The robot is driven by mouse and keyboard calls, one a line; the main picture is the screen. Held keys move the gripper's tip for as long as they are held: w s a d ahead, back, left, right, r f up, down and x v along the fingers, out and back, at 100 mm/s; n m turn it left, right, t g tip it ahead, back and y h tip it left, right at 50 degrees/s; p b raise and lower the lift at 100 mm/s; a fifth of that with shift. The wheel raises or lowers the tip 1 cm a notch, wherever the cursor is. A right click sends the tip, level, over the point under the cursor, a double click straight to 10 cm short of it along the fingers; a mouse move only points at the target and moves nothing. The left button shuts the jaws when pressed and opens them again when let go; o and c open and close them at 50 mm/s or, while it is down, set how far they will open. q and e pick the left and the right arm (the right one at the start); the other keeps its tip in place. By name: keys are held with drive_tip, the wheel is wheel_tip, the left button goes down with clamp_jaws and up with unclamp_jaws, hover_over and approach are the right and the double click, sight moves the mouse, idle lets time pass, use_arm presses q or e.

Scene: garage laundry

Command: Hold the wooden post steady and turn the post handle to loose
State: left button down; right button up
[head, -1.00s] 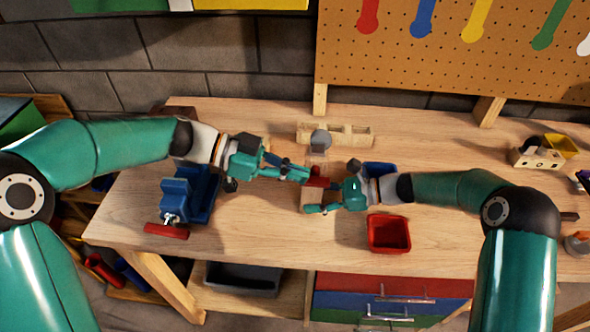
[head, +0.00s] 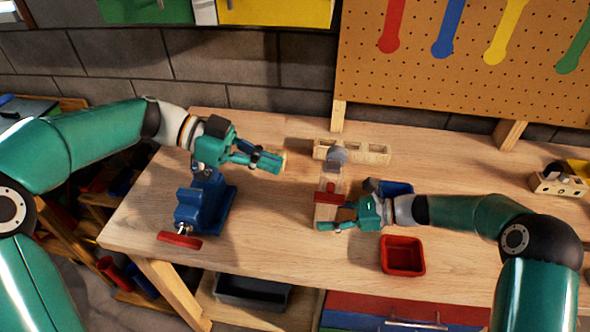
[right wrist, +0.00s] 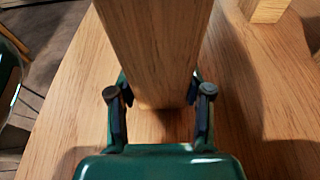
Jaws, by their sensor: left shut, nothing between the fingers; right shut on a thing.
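The wooden post (head: 327,212) stands upright on the bench, and its red handle (head: 329,193) lies crosswise near the top. My right gripper (head: 338,219) is shut on the post low down. In the right wrist view the post (right wrist: 155,45) rises between the two fingers (right wrist: 159,100), one on each side. My left gripper (head: 280,163) is shut and empty, to the left of the post and clear of the handle. I cannot tell the handle's setting.
A blue vise (head: 205,207) with a red handle sits on the left. A red bin (head: 403,256) is at the front right, and a blue bin (head: 395,187) is behind my right gripper. A wooden block rack (head: 372,153) lies behind the post.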

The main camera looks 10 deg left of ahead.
idle(0.3)
drive_tip(key=o, duration=0.9)
drive_tip(key=shift+o, duration=0.2)
drive_tip(key=shift+d, duration=0.15)
